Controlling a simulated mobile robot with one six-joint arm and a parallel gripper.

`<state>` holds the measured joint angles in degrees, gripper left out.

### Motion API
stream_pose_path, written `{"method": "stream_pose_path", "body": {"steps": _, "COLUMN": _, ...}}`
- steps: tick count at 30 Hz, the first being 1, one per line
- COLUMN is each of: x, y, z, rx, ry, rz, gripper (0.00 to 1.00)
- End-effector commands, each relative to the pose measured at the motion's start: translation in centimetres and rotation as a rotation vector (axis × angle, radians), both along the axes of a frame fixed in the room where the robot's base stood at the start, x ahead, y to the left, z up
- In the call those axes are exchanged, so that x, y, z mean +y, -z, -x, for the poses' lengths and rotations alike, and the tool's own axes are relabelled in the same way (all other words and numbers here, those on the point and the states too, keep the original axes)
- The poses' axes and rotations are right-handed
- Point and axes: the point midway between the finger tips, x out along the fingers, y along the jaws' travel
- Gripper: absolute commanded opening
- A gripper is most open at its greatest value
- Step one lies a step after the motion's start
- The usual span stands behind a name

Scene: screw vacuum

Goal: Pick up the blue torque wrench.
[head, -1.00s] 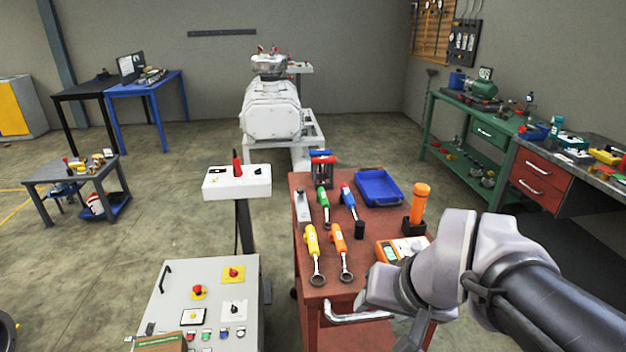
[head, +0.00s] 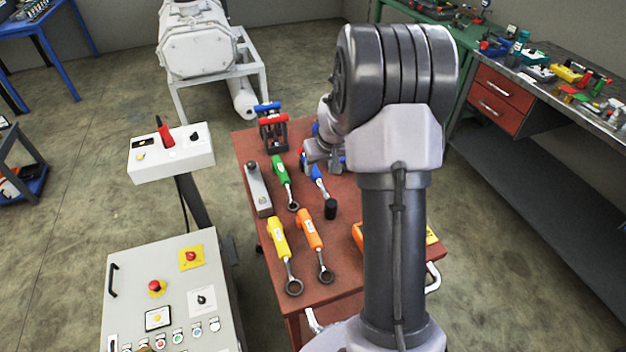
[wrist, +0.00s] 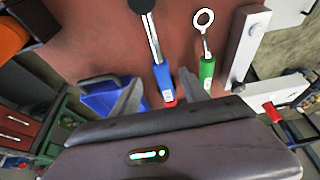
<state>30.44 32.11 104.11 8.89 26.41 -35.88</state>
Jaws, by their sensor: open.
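The blue torque wrench (head: 318,174) lies on the red cart top (head: 345,195), with its handle towards the back. My gripper (head: 325,160) is over the back part of the handle. In the wrist view my gripper (wrist: 161,76) is open and empty. The blue wrench (wrist: 160,70) shows between its two fingers, its red handle tip near the gripper body. I cannot tell how far the fingers are above it. The green torque wrench (wrist: 207,70) lies just outside the right finger.
Yellow (head: 278,238) and orange (head: 309,230) torque wrenches lie nearer the cart's front. A grey bar-like block (head: 257,188) lies left of the green wrench. A red and black stand (head: 271,130) is behind.

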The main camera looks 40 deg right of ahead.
Motion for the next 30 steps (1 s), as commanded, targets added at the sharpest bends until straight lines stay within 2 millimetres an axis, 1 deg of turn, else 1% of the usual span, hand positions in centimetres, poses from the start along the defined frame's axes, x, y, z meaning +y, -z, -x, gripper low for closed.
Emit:
{"method": "stream_pose_path", "body": {"steps": 1, "x": 0.0, "y": 1.0, "z": -0.3, "rx": 0.002, "ry": 0.000, "rz": -0.001, "gripper": 0.53}}
{"method": "stream_pose_path", "body": {"steps": 5, "x": -0.1, "y": 1.9, "z": -0.7, "rx": 0.000, "ry": 0.000, "rz": -0.001, "gripper": 0.53}}
{"method": "stream_pose_path", "body": {"steps": 7, "x": -0.2, "y": 2.7, "z": -1.0, "rx": 0.000, "ry": 0.000, "rz": -0.001, "gripper": 0.53}}
{"method": "stream_pose_path", "body": {"steps": 12, "x": -0.4, "y": 6.0, "z": -2.1, "rx": 0.002, "ry": 0.000, "rz": -0.001, "gripper": 0.53}}
{"method": "stream_pose_path", "body": {"steps": 13, "x": -0.4, "y": 6.4, "z": -2.3, "rx": 0.001, "ry": 0.001, "rz": -0.002, "gripper": 0.53}}
{"method": "stream_pose_path", "body": {"steps": 15, "x": -0.5, "y": 6.6, "z": -2.5, "rx": 0.000, "ry": 0.001, "rz": -0.001, "gripper": 0.53}}
{"method": "stream_pose_path", "body": {"steps": 19, "x": -0.5, "y": 6.4, "z": -2.5, "rx": 0.000, "ry": 0.001, "rz": -0.001, "gripper": 0.53}}
{"method": "stream_pose_path", "body": {"steps": 20, "x": -0.5, "y": 6.3, "z": -2.5, "rx": 0.000, "ry": 0.001, "rz": -0.001, "gripper": 0.51}}
{"method": "stream_pose_path", "body": {"steps": 21, "x": -0.5, "y": 6.3, "z": -2.5, "rx": 0.000, "ry": 0.001, "rz": -0.001, "gripper": 0.43}}
{"method": "stream_pose_path", "body": {"steps": 23, "x": -0.5, "y": 6.3, "z": -2.5, "rx": 0.000, "ry": 0.001, "rz": -0.001, "gripper": 0.31}}
{"method": "stream_pose_path", "body": {"steps": 24, "x": -0.5, "y": 6.3, "z": -2.5, "rx": 0.000, "ry": 0.001, "rz": -0.001, "gripper": 0.23}}
{"method": "stream_pose_path", "body": {"steps": 26, "x": -0.5, "y": 6.3, "z": -2.5, "rx": 0.000, "ry": 0.001, "rz": -0.001, "gripper": 0.12}}
{"method": "stream_pose_path", "body": {"steps": 27, "x": -0.5, "y": 6.3, "z": -2.5, "rx": 0.000, "ry": 0.001, "rz": -0.001, "gripper": 0.04}}
{"method": "stream_pose_path", "body": {"steps": 28, "x": -0.5, "y": 6.3, "z": -2.5, "rx": 0.000, "ry": 0.001, "rz": -0.001, "gripper": 0.00}}
{"method": "stream_pose_path", "body": {"steps": 30, "x": -0.5, "y": 6.3, "z": -2.5, "rx": 0.000, "ry": 0.001, "rz": -0.001, "gripper": 0.00}}
